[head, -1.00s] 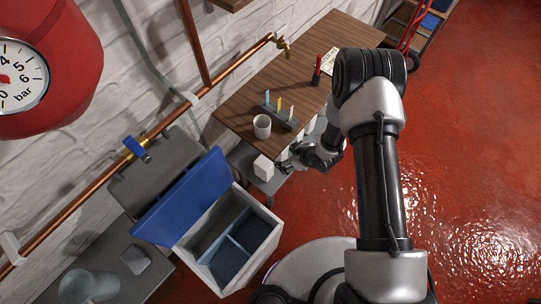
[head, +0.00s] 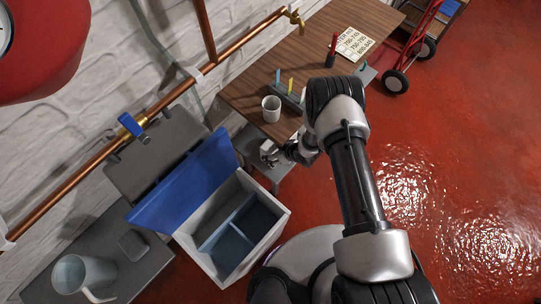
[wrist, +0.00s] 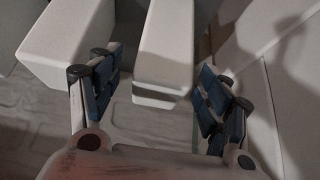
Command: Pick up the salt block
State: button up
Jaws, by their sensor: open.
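In the wrist view my gripper (wrist: 160,78) is open, with blue-padded fingers on either side of a pale block (wrist: 166,40), which looks like the salt block. I cannot tell if the fingers touch it. A second pale block (wrist: 65,45) lies left of the left finger, close to it. In the head view my gripper (head: 269,151) is beside the near end of the wooden table, over a low grey surface (head: 262,172). There the block is not clearly distinguishable from my gripper.
The wooden table (head: 258,88) carries a white cup (head: 271,109), a rack with coloured sticks (head: 289,96), a red-and-black item and a paper sheet. An open cooler (head: 272,232) with a blue lid (head: 187,182) stands near my base.

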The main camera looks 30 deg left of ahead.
jog(key=x, duration=0.1)
jog(key=b+x, duration=0.1)
jog(key=x, duration=0.1)
jog(key=b+x, duration=0.1)
jog(key=shift+s+d+f, duration=0.15)
jog(key=shift+d+f, duration=0.05)
jog(key=shift+f, duration=0.3)
jog(key=shift+a+f+b, duration=0.25)
jog(key=shift+b, duration=0.15)
jog(key=shift+c, duration=0.6)
grip_shut()
jog(key=shift+w+r, duration=0.15)
jog(key=shift+w, duration=0.05)
